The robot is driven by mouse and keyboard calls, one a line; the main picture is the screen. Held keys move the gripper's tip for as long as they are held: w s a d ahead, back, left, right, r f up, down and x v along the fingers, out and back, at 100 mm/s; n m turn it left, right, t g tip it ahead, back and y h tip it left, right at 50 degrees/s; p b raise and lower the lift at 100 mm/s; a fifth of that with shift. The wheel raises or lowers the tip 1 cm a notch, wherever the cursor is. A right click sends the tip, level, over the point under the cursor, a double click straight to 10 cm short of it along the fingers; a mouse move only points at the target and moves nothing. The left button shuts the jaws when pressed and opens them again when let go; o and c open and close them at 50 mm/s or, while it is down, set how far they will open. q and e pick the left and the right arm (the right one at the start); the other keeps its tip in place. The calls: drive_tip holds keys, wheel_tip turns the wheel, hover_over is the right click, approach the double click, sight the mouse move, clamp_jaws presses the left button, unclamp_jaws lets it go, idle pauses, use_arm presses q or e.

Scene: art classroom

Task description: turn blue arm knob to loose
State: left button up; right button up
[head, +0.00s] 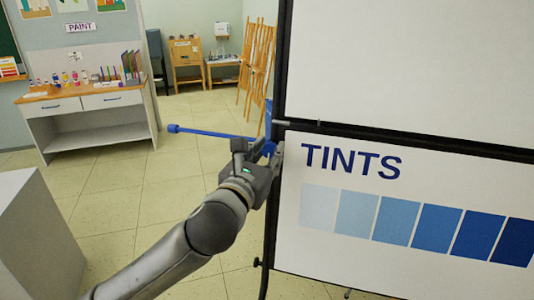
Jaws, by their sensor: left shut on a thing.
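A blue arm (215,134) sticks out to the left from the edge of the dark-framed display board (400,137), with a small blue end piece at its left tip. The blue arm knob (270,148) is at the board's left edge, mostly hidden by my left gripper (268,152). The left gripper is shut on the knob. How far the knob is turned cannot be told. My right gripper is out of view.
The board with the TINTS chart fills the right side. A white desk (90,115) with paints stands at the back left, and a grey block (38,235) at the near left. Easels (257,65) stand behind. The tiled floor (130,205) between is clear.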

use_arm(q)
drive_tip(key=shift+n, duration=0.3)
drive_tip(key=n+p, duration=0.1)
drive_tip(key=n, duration=0.1)
drive_tip(key=n+y+p, duration=0.1)
drive_tip(key=n, duration=0.2)
drive_tip(key=shift+d+r+y+p, duration=0.1)
drive_tip(key=shift+y+p, duration=0.2)
drive_tip(key=shift+p, duration=0.05)
drive_tip(key=n+y+p, duration=0.1)
drive_tip(key=n, duration=0.3)
drive_tip(key=n+p, duration=0.2)
drive_tip(key=n, duration=0.1)
drive_tip(key=shift+n+y, duration=0.4)
drive_tip(key=n+p, duration=0.2)
drive_tip(key=n, duration=0.2)
drive_tip(key=shift+d+y, duration=0.1)
drive_tip(key=shift+y, duration=0.3)
drive_tip(key=n+p, duration=0.2)
drive_tip(key=n, duration=0.1)
drive_tip(key=shift+r+n+g+p, duration=0.1)
drive_tip(key=shift+n+g+p, duration=0.2)
drive_tip(key=shift+n+p, duration=0.1)
drive_tip(key=n+g+p, duration=0.1)
drive_tip(key=n+p, duration=0.1)
drive_tip(key=n, duration=0.2)
drive_tip(key=shift+n+y+p, duration=0.3)
drive_tip(key=shift+n, duration=0.1)
